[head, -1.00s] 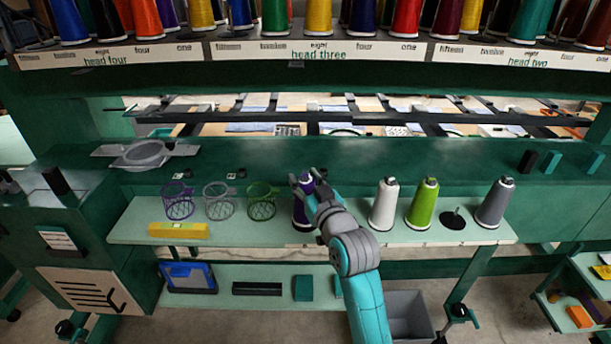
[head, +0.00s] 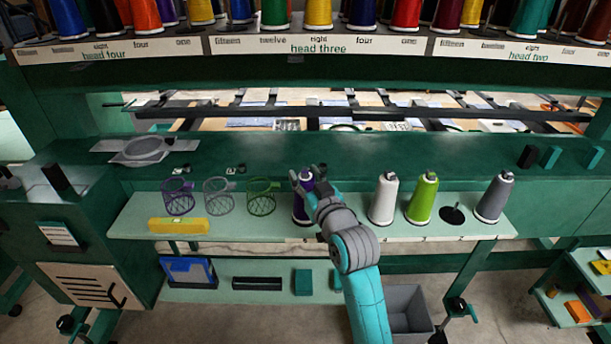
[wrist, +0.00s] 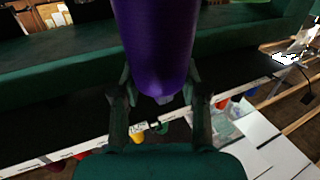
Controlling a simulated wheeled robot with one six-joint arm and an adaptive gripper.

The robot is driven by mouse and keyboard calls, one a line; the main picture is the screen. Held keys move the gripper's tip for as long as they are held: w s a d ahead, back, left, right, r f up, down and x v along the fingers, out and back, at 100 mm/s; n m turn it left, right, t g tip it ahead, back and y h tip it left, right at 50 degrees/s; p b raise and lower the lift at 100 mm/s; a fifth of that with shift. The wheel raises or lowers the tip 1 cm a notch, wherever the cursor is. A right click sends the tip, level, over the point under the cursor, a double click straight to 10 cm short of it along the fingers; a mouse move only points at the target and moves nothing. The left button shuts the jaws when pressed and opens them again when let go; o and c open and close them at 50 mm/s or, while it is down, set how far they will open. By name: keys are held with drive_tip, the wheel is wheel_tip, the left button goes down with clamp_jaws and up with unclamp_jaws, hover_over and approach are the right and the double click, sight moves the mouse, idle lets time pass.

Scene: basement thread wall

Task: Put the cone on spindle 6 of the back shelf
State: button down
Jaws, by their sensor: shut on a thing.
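A purple thread cone (head: 302,207) stands upright at the middle of the pale green shelf (head: 345,229). Its base looks at or very near the shelf top; I cannot tell if it touches. My gripper (head: 306,181) is shut on the cone's upper part. In the wrist view the purple cone (wrist: 158,45) fills the space between the fingers of my gripper (wrist: 159,88). To the right stand a white cone (head: 384,199), a lime green cone (head: 422,199) and a grey cone (head: 495,198). A bare spindle on a black disc (head: 452,215) sits between green and grey.
Wire baskets in purple (head: 178,198), grey (head: 219,198) and green (head: 262,198) and a yellow block (head: 179,226) occupy the shelf's left side. A grey hoop (head: 147,149) lies on the ledge behind. Many cones line the rack above, over labels such as "head three" (head: 318,48).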

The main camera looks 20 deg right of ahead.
drive_tip(key=c, duration=0.5)
unclamp_jaws()
drive_tip(key=shift+f, duration=0.1)
drive_tip(key=s+d, duration=0.1)
drive_tip(key=s, duration=1.1)
drive_tip(key=s+f+m+g+h, duration=0.1)
drive_tip(key=s+f+g+h, duration=0.1)
drive_tip(key=s+f, duration=1.55)
drive_tip(key=shift+g, duration=0.6)
drive_tip(key=s, duration=1.6)
drive_tip(key=s+a, duration=0.1)
drive_tip(key=s, duration=0.7)
drive_tip(key=shift+f, duration=0.2)
